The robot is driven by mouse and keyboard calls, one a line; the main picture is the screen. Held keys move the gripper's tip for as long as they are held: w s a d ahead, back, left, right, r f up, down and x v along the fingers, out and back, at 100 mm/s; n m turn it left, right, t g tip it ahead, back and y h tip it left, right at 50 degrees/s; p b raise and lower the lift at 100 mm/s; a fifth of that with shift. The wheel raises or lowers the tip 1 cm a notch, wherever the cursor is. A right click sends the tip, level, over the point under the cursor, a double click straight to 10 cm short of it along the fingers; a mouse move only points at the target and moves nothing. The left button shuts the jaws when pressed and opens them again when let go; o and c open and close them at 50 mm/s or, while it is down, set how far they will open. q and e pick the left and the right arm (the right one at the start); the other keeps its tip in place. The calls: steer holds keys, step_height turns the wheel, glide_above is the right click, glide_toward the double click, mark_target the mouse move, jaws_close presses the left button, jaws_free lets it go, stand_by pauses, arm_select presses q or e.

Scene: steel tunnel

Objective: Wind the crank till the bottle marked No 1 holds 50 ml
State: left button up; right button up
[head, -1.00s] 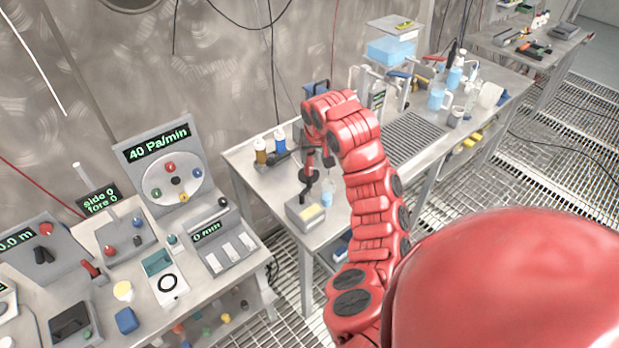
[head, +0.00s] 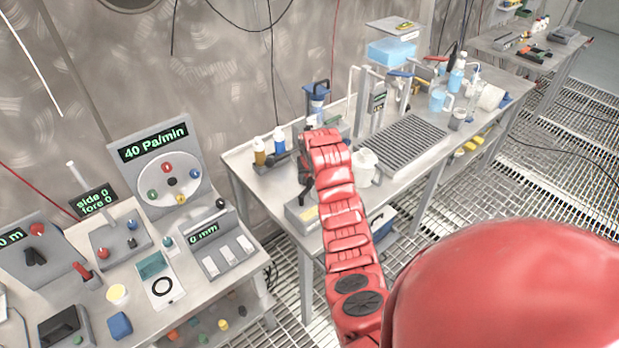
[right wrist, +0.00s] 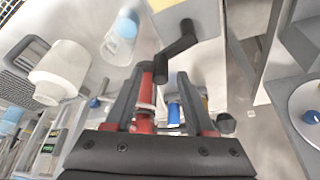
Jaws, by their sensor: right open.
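A black crank arm (right wrist: 180,46) sticks out from a grey box (right wrist: 190,14) in the right wrist view. The box (head: 296,214) also shows in the head view, partly behind my arm. A red crank handle (right wrist: 146,90) lies between the fingers of my right gripper (right wrist: 160,82), nearer the left finger. The gripper is open. A clear bottle with light blue liquid (right wrist: 121,38) is beside the box; its marking and level cannot be read. My arm hides this bottle in the head view. My left gripper is not in view.
A white jug (head: 366,166) stands close right of my arm, also in the wrist view (right wrist: 62,72). Orange (head: 260,150) and blue (head: 279,141) bottles stand behind the box. A grey ridged mat (head: 405,140) lies farther right. Control panels (head: 165,175) fill the left bench.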

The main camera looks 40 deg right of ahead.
steer(key=shift+w+f, duration=0.15)
steer(key=shift+f, duration=0.4)
jaws_close()
